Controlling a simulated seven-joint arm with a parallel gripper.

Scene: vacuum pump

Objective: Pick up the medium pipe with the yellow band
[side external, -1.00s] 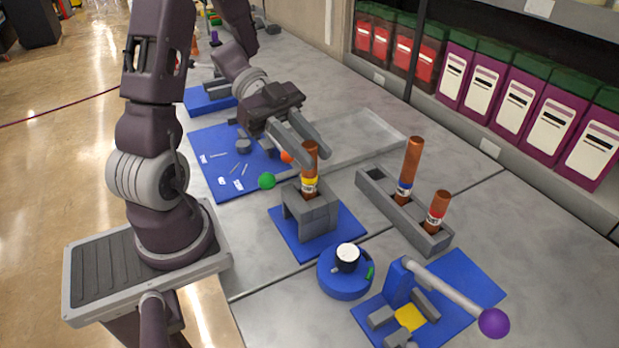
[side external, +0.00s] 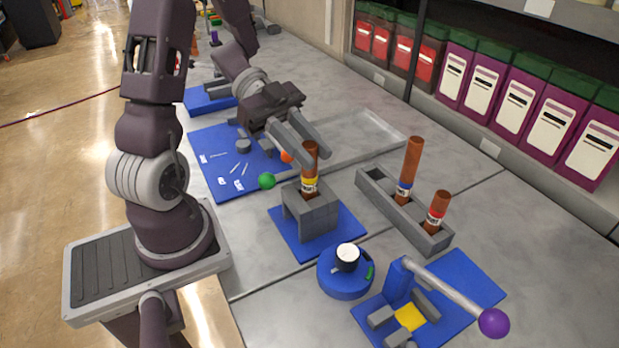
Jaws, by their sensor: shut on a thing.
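The medium pipe with the yellow band (side external: 310,184) is copper-brown and stands upright in the grey block holder (side external: 317,216) on a blue mat. My gripper (side external: 312,155) is at the pipe's upper part, coming from the upper left, with its fingers shut on the pipe. The near finger partly covers the pipe's left side. The pipe's lower end is hidden inside the holder.
A grey rack (side external: 382,207) to the right holds a tall blue-banded pipe (side external: 409,170) and a short red-banded pipe (side external: 436,212). A clear tray (side external: 365,143) lies behind. A green ball (side external: 267,181) is left of the holder. A purple-knobbed lever (side external: 494,323) is front right.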

